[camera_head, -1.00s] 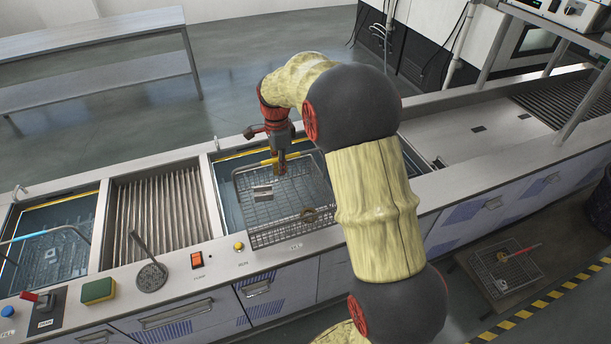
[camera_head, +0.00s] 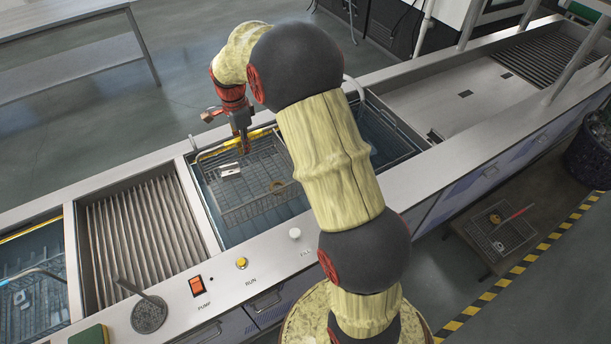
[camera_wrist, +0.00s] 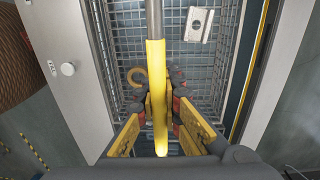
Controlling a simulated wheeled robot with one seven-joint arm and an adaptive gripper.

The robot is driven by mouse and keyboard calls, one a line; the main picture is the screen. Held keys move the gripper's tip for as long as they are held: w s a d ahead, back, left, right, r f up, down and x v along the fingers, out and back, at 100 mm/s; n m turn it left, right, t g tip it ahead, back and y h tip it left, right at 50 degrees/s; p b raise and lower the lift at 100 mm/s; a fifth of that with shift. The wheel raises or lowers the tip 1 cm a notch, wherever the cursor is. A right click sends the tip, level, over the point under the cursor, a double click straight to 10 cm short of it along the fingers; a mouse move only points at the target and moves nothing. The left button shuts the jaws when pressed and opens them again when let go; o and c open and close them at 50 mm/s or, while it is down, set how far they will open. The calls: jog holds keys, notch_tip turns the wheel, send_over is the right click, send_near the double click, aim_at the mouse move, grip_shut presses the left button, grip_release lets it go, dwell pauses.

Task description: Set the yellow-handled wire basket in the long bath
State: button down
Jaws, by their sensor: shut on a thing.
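My gripper (camera_head: 243,148) is shut on the yellow handle (camera_wrist: 156,80) of the wire basket (camera_head: 262,204). In the head view the basket sits level inside the opening of the blue-walled long bath (camera_head: 215,203), at its left end. Whether it touches the bath floor cannot be told. A pale metal block (camera_head: 230,169) and a brownish ring (camera_head: 277,186) lie in the basket; the block (camera_wrist: 199,24) and ring (camera_wrist: 137,76) also show in the wrist view. My arm hides the bath's middle.
A ribbed drain section (camera_head: 140,235) lies left of the bath, then another bath holding a blue-handled basket (camera_head: 35,285). Switches, including the red PUMP switch (camera_head: 196,286), and a round strainer (camera_head: 149,313) line the front ledge. A red-handled basket (camera_head: 500,232) rests low at right.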

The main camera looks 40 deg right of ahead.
jog(key=b, duration=0.3)
send_over(253, 183)
notch_tip(253, 183, down, 8)
jog(key=shift+w+f+b, duration=0.1)
jog(key=shift+f+b, duration=2.15)
jog(key=shift+f, duration=2.95)
jog(key=c, duration=2)
grip_release()
jog(key=shift+o, duration=0.2)
